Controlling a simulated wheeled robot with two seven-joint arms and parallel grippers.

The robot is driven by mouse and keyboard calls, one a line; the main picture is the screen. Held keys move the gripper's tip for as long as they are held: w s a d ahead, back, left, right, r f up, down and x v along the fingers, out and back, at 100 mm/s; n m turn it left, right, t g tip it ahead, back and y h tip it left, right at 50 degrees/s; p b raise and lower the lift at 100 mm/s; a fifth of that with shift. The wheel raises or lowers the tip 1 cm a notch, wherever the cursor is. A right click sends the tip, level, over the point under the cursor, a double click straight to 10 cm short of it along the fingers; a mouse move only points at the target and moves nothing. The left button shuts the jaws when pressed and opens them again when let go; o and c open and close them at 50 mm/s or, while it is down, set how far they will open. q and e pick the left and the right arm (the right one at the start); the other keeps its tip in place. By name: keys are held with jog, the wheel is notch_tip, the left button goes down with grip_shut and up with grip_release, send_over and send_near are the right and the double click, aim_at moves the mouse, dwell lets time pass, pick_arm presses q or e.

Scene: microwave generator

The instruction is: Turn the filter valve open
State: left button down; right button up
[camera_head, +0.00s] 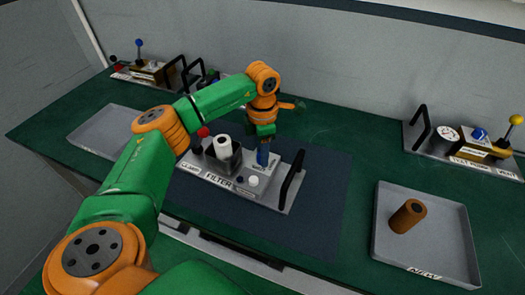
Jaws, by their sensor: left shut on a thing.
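The filter unit (270,200) is a grey plate labelled FILTER on a dark mat in the middle of the bench. It carries a white cylinder (222,145) in a dark holder, a red knob (203,131), a white knob (253,181) and a black carrying handle (292,178). A blue upright part (263,153), seemingly the filter valve's handle, stands near its back right. My left gripper (263,140) points down onto this blue part and is shut on it. The fingertips are small and partly hidden, and the valve's angle is unclear. My right gripper is out of view.
A grey tray (385,245) labelled NEW at the right holds a brown cylinder (407,216). An empty-looking tray (98,137) lies at the left, partly behind my arm. Other units stand at the back left (150,75) and back right (463,150).

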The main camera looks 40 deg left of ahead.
pick_arm(q)
jog(key=shift+f, duration=0.1)
jog(key=shift+c, duration=2.2)
grip_release()
notch_tip(320, 180, up, 6)
jog(key=shift+r+b, duration=0.1)
jog(key=shift+b, duration=0.7)
jog(key=shift+s+r, duration=0.1)
jog(key=shift+r, duration=0.4)
